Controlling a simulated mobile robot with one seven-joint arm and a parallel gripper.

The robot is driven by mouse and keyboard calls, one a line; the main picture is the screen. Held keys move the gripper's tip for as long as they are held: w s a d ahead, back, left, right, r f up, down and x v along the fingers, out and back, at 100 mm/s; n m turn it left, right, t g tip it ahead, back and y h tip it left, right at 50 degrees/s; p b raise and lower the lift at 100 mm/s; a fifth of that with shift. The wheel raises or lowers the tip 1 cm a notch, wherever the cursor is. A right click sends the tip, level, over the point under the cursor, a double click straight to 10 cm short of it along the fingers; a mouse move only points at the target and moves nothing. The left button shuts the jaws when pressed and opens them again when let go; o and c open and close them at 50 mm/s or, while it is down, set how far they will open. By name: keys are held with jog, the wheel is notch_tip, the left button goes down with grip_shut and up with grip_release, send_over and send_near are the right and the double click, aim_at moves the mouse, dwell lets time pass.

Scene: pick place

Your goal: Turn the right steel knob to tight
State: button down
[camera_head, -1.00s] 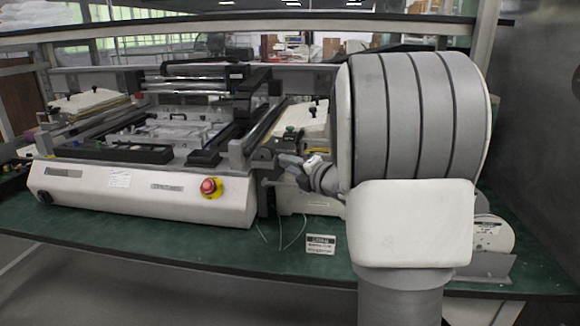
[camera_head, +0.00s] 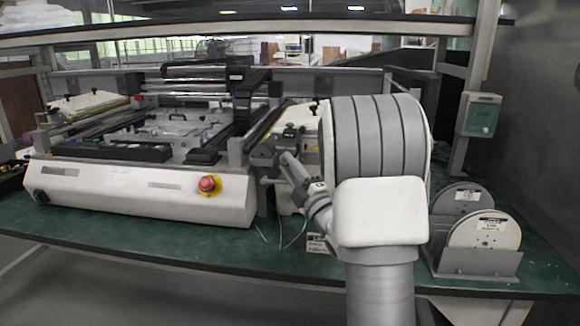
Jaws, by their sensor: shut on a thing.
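My gripper (camera_head: 285,158) is at the right end of the white machine (camera_head: 140,190), beside its front right corner. It tilts up and to the left, with its grey fingers close to the machine's side. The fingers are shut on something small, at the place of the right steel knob. The knob itself cannot be made out; the fingers and their small size in the picture hide it. My large arm links cover the area right of the gripper.
A red stop button (camera_head: 209,185) sits on the machine's front. Thin wires hang below the gripper. A label card (camera_head: 318,243) lies on the green table (camera_head: 180,245). Two reels (camera_head: 484,232) stand in a grey holder at the right. The table's front middle is clear.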

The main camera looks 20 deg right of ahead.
jog(key=shift+a+f+m+t+h, duration=0.1)
jog(key=shift+m+t+h, duration=0.45)
jog(key=shift+m, duration=0.35)
jog(key=c, duration=0.6)
grip_release()
jog(key=shift+v, duration=8.6)
jog(key=shift+f, duration=0.1)
